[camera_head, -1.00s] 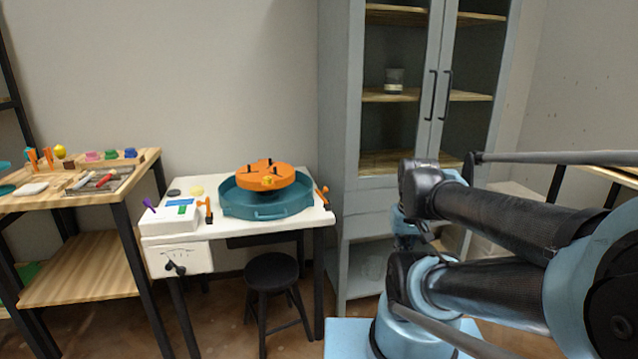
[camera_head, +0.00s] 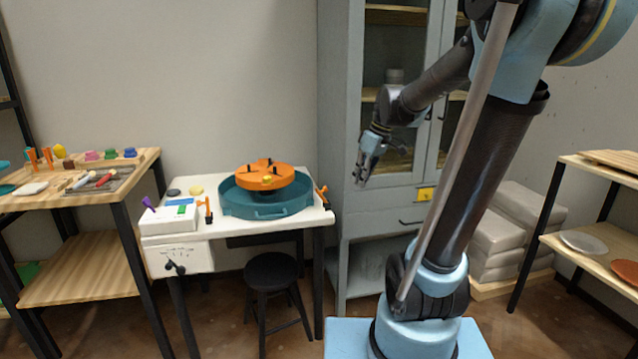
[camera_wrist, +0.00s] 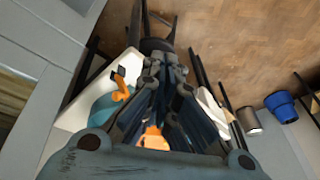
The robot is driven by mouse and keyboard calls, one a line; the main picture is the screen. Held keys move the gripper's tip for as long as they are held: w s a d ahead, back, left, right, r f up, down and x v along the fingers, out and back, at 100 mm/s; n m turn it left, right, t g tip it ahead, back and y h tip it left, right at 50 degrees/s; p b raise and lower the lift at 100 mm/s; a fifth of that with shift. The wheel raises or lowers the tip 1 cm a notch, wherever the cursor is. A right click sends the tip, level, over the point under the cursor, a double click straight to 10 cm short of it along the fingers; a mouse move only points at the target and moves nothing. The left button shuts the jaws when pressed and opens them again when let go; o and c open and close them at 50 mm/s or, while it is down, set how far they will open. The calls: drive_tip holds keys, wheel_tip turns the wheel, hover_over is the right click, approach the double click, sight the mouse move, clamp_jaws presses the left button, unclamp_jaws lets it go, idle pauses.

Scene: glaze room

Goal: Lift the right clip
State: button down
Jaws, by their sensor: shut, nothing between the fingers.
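The right clip (camera_head: 322,195) is a small orange clip at the right edge of the white table (camera_head: 185,253), beside the teal basin (camera_head: 268,209). An orange clip, apparently the same one, shows left of my fingers in the wrist view (camera_wrist: 122,88). Another orange clip (camera_head: 208,209) stands left of the basin. My gripper (camera_head: 361,183) is shut and empty, in the air in front of the cabinet, up and to the right of the right clip and apart from it. In the wrist view its fingers (camera_wrist: 165,62) hide part of the table.
An orange disc (camera_head: 264,172) with black pegs sits in the basin. A grey glass-door cabinet (camera_head: 341,120) stands close behind my arm. A black stool (camera_head: 272,272) is under the table front. A wooden bench (camera_head: 80,284) with tools is at left, shelves (camera_head: 600,262) at right.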

drive_tip(key=w+a+n+g+y, duration=0.1)
drive_tip(key=w+a+n, duration=0.3)
drive_tip(key=w, duration=0.4)
drive_tip(key=w+a+n+y, duration=0.1)
drive_tip(key=w+a+n, duration=0.2)
drive_tip(key=w+a, duration=0.35)
drive_tip(key=w+x, duration=0.1)
drive_tip(key=x, duration=0.7)
drive_tip(key=shift+w+d+f, duration=0.15)
drive_tip(key=shift+d+f, duration=0.2)
drive_tip(key=shift+y, duration=0.3)
